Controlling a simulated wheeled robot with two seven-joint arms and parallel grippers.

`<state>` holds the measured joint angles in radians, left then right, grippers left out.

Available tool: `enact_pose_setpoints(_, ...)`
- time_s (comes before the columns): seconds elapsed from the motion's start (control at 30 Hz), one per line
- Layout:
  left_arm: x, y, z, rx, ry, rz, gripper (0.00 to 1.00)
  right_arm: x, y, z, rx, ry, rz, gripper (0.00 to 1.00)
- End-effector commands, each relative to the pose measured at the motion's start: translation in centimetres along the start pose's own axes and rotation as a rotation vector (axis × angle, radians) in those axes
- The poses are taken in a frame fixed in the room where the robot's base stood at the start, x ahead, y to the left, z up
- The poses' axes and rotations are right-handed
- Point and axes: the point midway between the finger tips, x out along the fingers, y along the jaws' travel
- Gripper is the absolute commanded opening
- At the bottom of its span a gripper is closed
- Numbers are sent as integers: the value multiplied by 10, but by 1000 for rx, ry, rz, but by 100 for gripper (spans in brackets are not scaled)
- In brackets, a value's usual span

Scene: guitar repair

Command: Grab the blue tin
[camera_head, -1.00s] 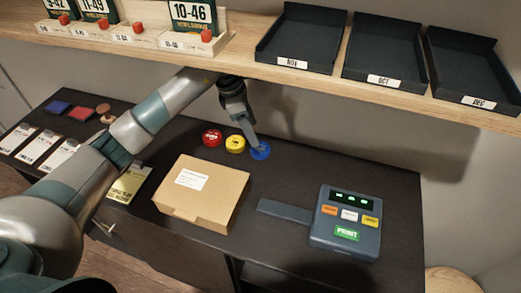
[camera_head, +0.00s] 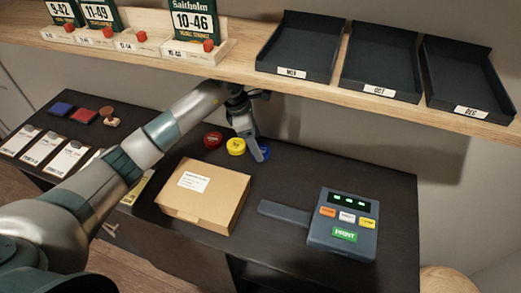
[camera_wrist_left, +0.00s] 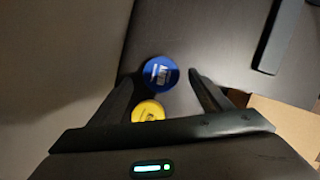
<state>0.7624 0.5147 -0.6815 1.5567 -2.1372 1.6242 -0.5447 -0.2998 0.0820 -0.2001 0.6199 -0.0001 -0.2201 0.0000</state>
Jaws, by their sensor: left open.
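The blue tin (camera_head: 264,153) is a small round tin on the dark counter, at the right end of a row of tins. My left gripper (camera_head: 258,157) is over it, and a finger hides part of it in the head view. In the left wrist view, the blue tin (camera_wrist_left: 160,72) shows between the two spread fingertips of my left gripper (camera_wrist_left: 160,76), with a gap on each side. The gripper is open and holds nothing. My right gripper is not in view.
A yellow tin (camera_head: 236,146) and a red tin (camera_head: 213,140) stand left of the blue one. A cardboard box (camera_head: 205,198) and a label printer (camera_head: 343,228) are in front. A wooden shelf (camera_head: 240,67) runs above the arm.

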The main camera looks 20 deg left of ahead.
Motion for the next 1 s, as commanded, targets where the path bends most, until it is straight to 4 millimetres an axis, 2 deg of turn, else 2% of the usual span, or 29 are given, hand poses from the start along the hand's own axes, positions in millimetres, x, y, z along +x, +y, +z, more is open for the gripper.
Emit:
enact_pose_setpoints(0.07,6,-3,0,-3,1,-5,71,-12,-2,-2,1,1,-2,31)
enact_pose_setpoints(0.3,28,-1,0,-2,-1,0,71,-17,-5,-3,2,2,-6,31)
enact_pose_setpoints(0.77,30,-1,-1,-1,0,0,71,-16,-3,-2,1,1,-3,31)
enact_pose_setpoints(0.87,30,-1,-1,-1,0,0,52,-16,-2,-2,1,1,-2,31)
enact_pose_setpoints(0.97,30,-1,-1,-1,0,0,28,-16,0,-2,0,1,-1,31)
enact_pose_setpoints(1.0,30,-1,-1,-1,0,1,27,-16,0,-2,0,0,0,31)
